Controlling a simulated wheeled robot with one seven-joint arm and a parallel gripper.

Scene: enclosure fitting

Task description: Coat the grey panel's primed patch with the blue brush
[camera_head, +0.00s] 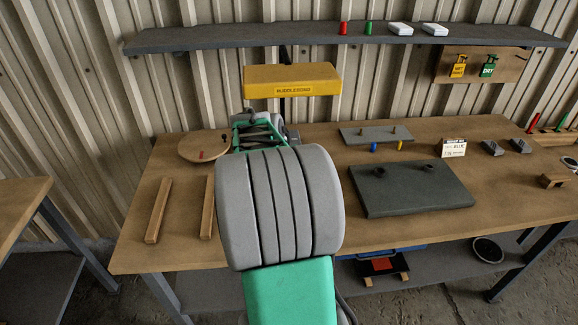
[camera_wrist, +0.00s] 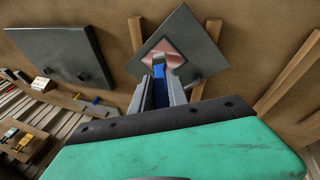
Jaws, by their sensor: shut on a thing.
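The grey panel (camera_wrist: 196,78) lies turned like a diamond across wooden rails in the wrist view. Its primed patch (camera_wrist: 146,59) is a pinkish square near the middle, partly covered by the brush and my gripper. My gripper (camera_wrist: 163,84) is shut on the blue brush (camera_wrist: 174,59), whose pale end lies over the patch. I cannot tell whether it touches, and no blue coat shows clearly on the patch. In the head view my arm hides the panel, the brush and my gripper's tips.
Wooden rails (camera_head: 158,210) lie on the bench (camera_head: 330,235). A dark grey slab (camera_head: 415,190) lies to the right, with a small rack (camera_head: 362,138) and a lettered card (camera_head: 453,148) behind.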

